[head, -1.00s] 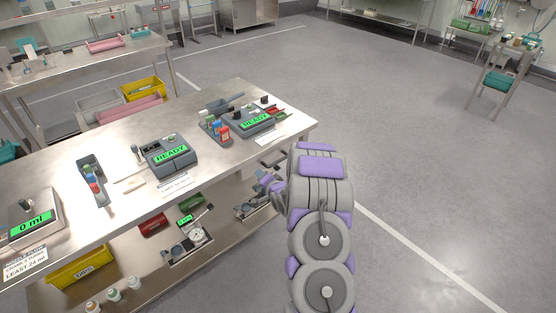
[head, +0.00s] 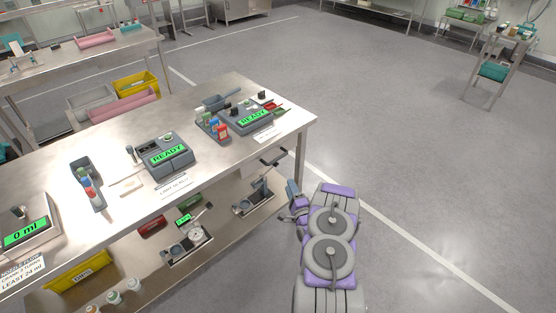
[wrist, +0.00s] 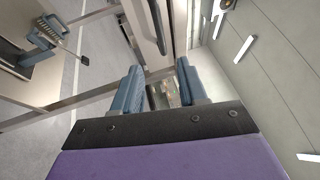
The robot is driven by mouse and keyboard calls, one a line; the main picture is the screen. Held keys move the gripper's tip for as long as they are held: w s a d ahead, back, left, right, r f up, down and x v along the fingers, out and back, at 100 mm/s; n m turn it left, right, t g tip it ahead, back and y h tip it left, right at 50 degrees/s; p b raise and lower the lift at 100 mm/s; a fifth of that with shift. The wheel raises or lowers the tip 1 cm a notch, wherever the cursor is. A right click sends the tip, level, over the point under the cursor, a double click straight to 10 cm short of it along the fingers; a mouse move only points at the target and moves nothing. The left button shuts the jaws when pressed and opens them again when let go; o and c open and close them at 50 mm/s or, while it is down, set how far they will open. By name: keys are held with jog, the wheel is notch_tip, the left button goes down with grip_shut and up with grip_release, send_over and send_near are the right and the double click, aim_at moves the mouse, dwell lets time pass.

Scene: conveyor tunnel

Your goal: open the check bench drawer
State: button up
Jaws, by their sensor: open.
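The check bench (head: 125,197) is a steel table at the left of the head view. A dark bar that looks like a drawer handle (head: 272,157) sits under its front edge near the right end. A long dark bar (wrist: 157,25) on a pale panel, likely the same handle, shows in the wrist view beyond my fingers. My gripper (head: 295,203) is below and right of the handle, beside the bench's right leg. In the wrist view its two blue-grey fingers (wrist: 162,92) are apart with nothing held. The drawer front is mostly hidden by the bench top.
Devices with green READY screens (head: 168,153) and bottle trays stand on the bench top. The lower shelf (head: 215,245) holds small instruments and a yellow bin (head: 80,271). Open floor (head: 400,130) lies to the right; a small table (head: 497,72) stands far right.

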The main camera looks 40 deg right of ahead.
aim_at(278, 159)
jog(key=shift+b+x, duration=2)
jog(key=shift+x, duration=5.95)
jog(key=shift+s, duration=0.1)
grip_shut()
